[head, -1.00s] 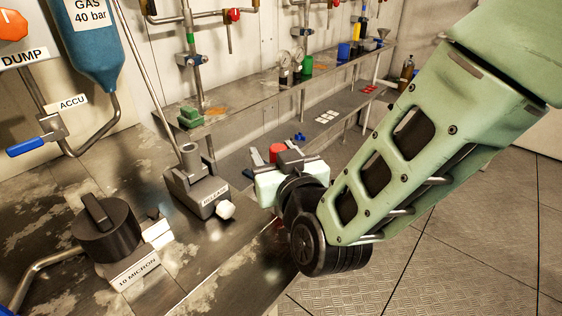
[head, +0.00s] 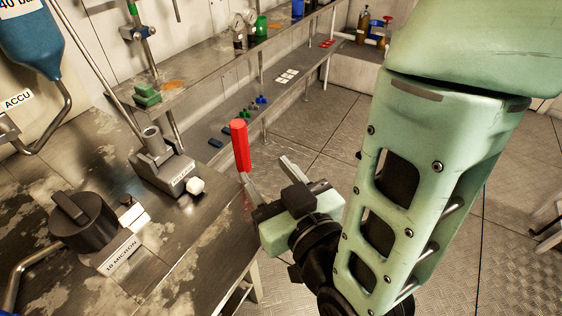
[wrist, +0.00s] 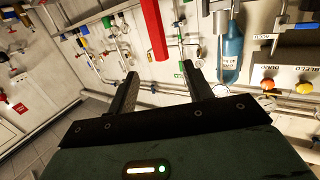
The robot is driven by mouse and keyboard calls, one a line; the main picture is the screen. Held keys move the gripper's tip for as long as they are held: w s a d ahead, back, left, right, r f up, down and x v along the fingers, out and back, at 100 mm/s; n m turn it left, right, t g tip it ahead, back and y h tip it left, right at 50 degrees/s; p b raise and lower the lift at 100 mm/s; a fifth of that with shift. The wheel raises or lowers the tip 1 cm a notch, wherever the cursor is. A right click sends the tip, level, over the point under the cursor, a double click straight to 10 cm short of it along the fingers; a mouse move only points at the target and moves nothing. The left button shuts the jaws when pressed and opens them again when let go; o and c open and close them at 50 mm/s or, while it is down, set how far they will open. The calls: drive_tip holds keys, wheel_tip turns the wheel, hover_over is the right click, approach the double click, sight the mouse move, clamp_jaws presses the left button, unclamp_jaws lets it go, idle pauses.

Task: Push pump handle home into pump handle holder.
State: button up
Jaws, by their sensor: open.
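A red bar-shaped grip, which I take to be the pump handle (head: 240,146), stands nearly upright by the front edge of the bench. In the wrist view the red handle (wrist: 154,28) shows beyond and between my two fingertips (wrist: 160,72), tilted a little. My gripper is open, with its fingers apart and nothing visibly clamped between them. I cannot tell whether a finger touches the handle.
A grey pump block (head: 165,172) with an upright hollow socket and a white knob stands on the bench left of my gripper. A black filter housing (head: 84,222) stands nearer. A shelf with small items (head: 285,76) runs behind. Open floor (head: 335,120) lies right of the bench.

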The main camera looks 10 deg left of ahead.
drive_tip(key=p+v, duration=0.2)
drive_tip(key=p, duration=0.6)
drive_tip(key=shift+s+d, duration=0.2)
idle(0.4)
drive_tip(key=w+m+g+h, duration=0.1)
drive_tip(key=w+g+h, duration=0.1)
drive_tip(key=w+g, duration=0.2)
drive_tip(key=s+d+r+g+h, duration=0.4)
drive_tip(key=d+r, duration=0.1)
drive_tip(key=d, duration=0.4)
drive_tip(key=s+d+r+n+g+h, duration=0.1)
drive_tip(key=s+d+r+g+h, duration=0.3)
drive_tip(key=d, duration=0.6)
drive_tip(key=shift+s+r+g, duration=0.5)
drive_tip(key=shift+r+g, duration=0.3)
drive_tip(key=shift+r, duration=0.15)
